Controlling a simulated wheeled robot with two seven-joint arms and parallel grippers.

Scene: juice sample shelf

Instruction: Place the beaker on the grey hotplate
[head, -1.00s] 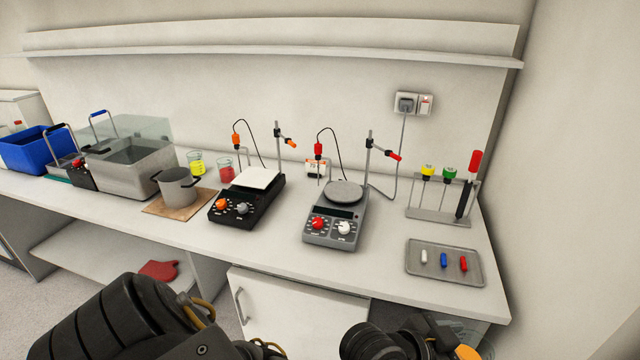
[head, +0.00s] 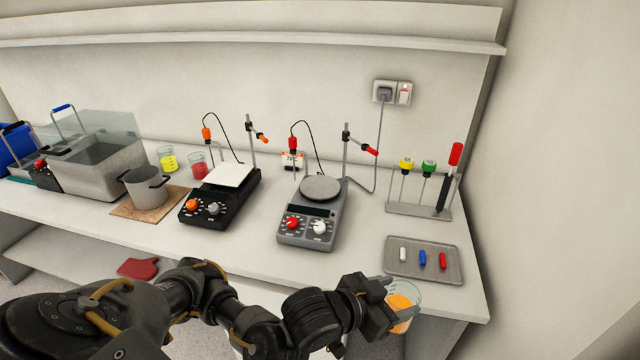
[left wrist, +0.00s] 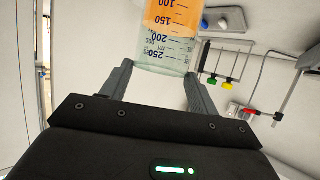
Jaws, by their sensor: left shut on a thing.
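The beaker (head: 402,312), clear glass with orange liquid, is held in my left gripper (head: 384,306) near the front edge of the bench at the right, in front of the metal tray. In the left wrist view the beaker (left wrist: 170,35) sits between the two fingers of my left gripper (left wrist: 160,72), its volume marks showing. The grey hotplate (head: 310,225) stands on the bench with a bare round grey top plate, left of and beyond the beaker. It has a red knob and a white knob. My right gripper does not show.
A black hotplate (head: 216,208) with a white square top stands left of the grey one. A metal tray (head: 452,272) with small coloured bars and a stand (head: 420,211) are at the right. A pot (head: 147,187) and two small beakers stand further left.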

